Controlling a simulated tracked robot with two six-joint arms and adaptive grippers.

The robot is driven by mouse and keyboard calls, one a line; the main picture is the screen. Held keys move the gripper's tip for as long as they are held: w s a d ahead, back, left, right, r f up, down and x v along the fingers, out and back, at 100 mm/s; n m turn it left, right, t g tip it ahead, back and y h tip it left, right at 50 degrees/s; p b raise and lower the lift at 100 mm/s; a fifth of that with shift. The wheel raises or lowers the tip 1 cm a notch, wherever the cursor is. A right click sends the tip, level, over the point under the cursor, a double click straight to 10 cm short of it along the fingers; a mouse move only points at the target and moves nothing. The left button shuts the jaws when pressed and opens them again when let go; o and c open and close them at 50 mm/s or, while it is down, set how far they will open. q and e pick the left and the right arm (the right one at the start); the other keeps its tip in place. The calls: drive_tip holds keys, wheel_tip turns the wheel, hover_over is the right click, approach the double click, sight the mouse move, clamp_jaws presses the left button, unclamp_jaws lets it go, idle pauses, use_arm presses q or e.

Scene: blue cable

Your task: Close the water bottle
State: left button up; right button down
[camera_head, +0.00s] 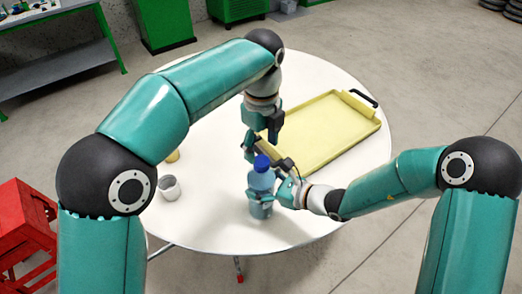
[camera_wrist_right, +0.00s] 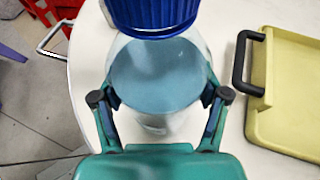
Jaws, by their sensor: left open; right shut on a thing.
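A translucent blue water bottle (camera_head: 261,205) stands upright near the front of the round table. Its dark blue cap (camera_head: 262,163) is at the top of the bottle; I cannot tell how tightly it sits. My right gripper (camera_head: 272,193) is shut around the bottle's body from the right. The right wrist view shows its fingers (camera_wrist_right: 162,97) on both sides of the body (camera_wrist_right: 155,75), with the ribbed cap (camera_wrist_right: 153,14) above. My left gripper (camera_head: 262,147) is open, pointing down just above and behind the cap, apart from it as far as I can see.
The white round table (camera_head: 205,225) carries a yellow tray (camera_head: 325,130) with black handles at the back right. A small white cup (camera_head: 169,188) stands at the left, with a yellowish item (camera_head: 173,156) behind it. The table's front left is clear.

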use_arm(q)
drive_tip(key=shift+c, duration=0.4)
drive_tip(key=n, duration=0.4)
drive_tip(key=shift+s, duration=0.1)
drive_tip(key=n, duration=0.6)
drive_tip(key=shift+a+r, duration=0.2)
drive_tip(key=shift+r, duration=0.2)
drive_tip(key=n, duration=0.4)
drive_tip(key=shift+r+n, duration=0.3)
drive_tip(key=shift+n, duration=0.1)
drive_tip(key=n, duration=0.3)
drive_tip(key=shift+r, duration=0.35)
drive_tip(key=shift+r+n, duration=0.25)
drive_tip(key=shift+n, duration=0.95)
drive_tip(key=shift+d+r, duration=0.2)
drive_tip(key=shift+r, duration=0.15)
